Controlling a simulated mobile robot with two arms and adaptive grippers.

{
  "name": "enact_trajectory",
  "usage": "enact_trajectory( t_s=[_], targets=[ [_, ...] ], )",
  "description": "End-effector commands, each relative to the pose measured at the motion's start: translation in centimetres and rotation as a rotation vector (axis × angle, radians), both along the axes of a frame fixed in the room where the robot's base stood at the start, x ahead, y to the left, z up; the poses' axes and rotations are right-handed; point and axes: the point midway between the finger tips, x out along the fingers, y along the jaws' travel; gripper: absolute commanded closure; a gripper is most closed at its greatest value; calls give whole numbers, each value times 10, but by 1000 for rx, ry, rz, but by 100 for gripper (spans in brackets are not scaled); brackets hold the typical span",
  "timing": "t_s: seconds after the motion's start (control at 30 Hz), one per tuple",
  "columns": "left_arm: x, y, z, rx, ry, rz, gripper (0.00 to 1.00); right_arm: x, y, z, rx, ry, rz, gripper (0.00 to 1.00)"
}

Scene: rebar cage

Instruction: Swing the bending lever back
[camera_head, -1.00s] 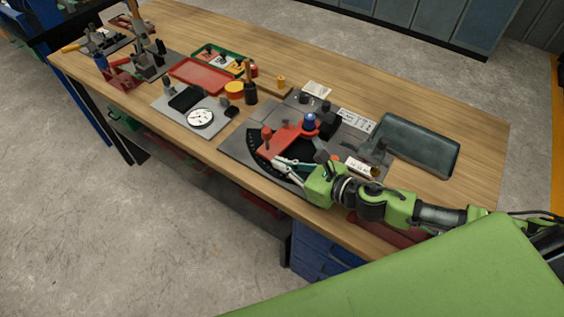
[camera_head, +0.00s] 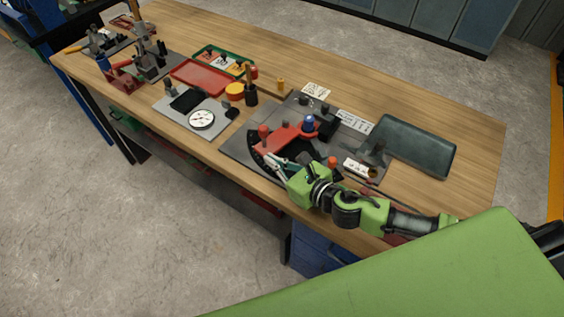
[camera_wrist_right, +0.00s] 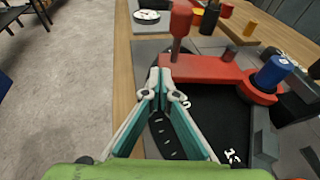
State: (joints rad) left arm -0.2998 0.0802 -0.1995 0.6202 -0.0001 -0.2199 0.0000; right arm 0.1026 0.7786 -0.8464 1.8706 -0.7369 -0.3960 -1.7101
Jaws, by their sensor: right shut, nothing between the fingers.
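The bending lever (camera_head: 285,137) is a red arm on the dark bender plate (camera_head: 237,143). It has a red knob (camera_head: 263,131) at its left end and a blue-capped pivot (camera_head: 308,124) at its right end. In the right wrist view the red lever (camera_wrist_right: 205,68) lies across, with its knob (camera_wrist_right: 181,20) standing up and the blue cap (camera_wrist_right: 273,72) at right. My right gripper (camera_head: 268,157) is shut and empty on the near side of the lever. In the wrist view its fingertips (camera_wrist_right: 160,74) are close to the lever's knob end; contact is unclear. My left gripper is out of view.
A dark tray (camera_head: 415,145) lies right of the bender. A dial gauge (camera_head: 201,119) on a grey plate, a red tray (camera_head: 203,76) and a yellow-topped container (camera_head: 235,90) lie left. The bench's near edge runs just below my right wrist.

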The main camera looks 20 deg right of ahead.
Motion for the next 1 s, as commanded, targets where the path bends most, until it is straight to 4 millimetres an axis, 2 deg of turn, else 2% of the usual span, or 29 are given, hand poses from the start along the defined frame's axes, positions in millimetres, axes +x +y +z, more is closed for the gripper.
enact_trajectory(
  t_s=[0.03,0.2,0.4,0.7,1.0],
  targets=[
    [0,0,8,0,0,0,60,5,5,5,5,0,-30,100],
    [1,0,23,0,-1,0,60,25,17,6,8,1,-166,100],
    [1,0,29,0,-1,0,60,55,27,3,6,1,-358,100],
    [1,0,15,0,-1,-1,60,102,32,-2,5,1,-643,100],
    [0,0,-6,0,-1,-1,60,143,23,-2,1,0,-897,100]
  ],
)
